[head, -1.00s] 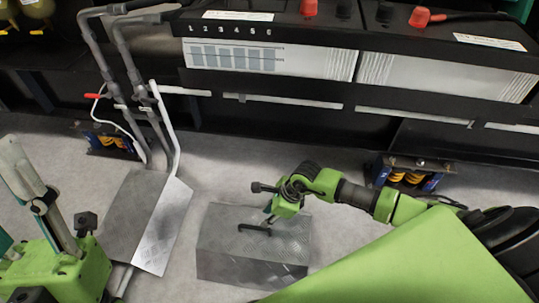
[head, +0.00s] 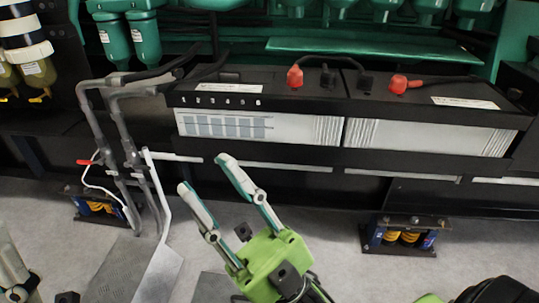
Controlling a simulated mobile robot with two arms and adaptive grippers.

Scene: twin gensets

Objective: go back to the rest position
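My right gripper (head: 203,174) is raised in the middle of the head view. Its two grey-and-teal fingers point up and left, well apart, with nothing between them. Its green body is below them at the bottom centre. My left gripper (head: 12,268) shows only in part at the lower left edge. Most of it is cut off, so its opening is hidden.
Two batteries with red terminal caps (head: 294,76) sit in a black frame behind my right gripper. Grey pipes (head: 122,130) stand at left by a metal plate (head: 160,270). Spring mounts (head: 402,237) rest on the grey floor. Green machinery (head: 370,50) lies behind.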

